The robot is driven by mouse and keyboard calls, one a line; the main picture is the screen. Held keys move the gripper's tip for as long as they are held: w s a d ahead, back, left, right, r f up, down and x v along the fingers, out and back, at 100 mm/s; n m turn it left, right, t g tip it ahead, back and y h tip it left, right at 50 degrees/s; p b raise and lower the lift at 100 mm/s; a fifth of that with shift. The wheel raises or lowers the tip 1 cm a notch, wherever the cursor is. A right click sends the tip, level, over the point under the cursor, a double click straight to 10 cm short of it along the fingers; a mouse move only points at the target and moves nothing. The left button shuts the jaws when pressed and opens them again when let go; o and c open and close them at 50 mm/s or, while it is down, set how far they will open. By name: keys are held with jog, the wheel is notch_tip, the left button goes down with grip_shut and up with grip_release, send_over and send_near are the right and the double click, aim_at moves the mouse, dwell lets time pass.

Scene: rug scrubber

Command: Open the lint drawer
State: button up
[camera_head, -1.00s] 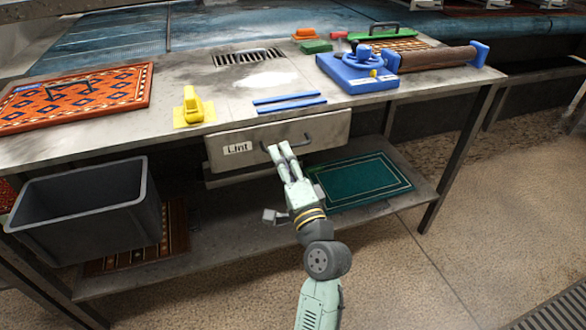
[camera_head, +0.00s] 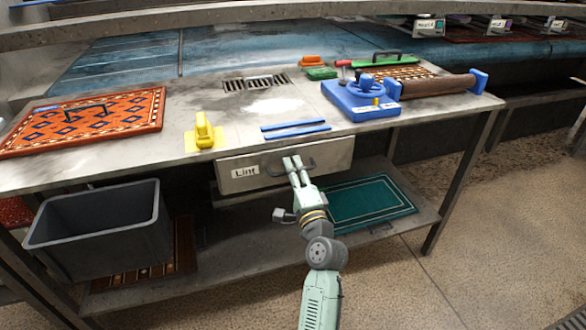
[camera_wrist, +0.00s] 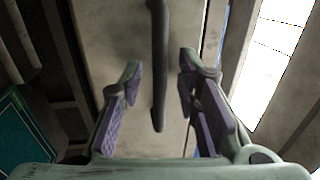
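The lint drawer (camera_head: 330,152) is a grey metal front labelled "Lint" under the table's front edge. It looks closed. Its dark bar handle (camera_head: 309,166) is on the front, right of the label. My gripper (camera_head: 291,161) is at the handle, pointing at the drawer front. In the wrist view my gripper (camera_wrist: 160,66) is open, with the handle (camera_wrist: 159,100) running between its two fingers. Gaps show on both sides of the handle, so neither finger appears to touch it. The fingers partly hide the handle in the head view.
Above the drawer, the table (camera_head: 350,128) bears a yellow tool (camera_head: 204,132), blue strips (camera_head: 295,129) and a blue device (camera_head: 352,100). A grey bin (camera_head: 105,240) and a green mat (camera_head: 372,205) are on the lower shelf. Open floor lies at front right.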

jog(key=shift+c, duration=0.5)
grip_shut()
dwell(0.5)
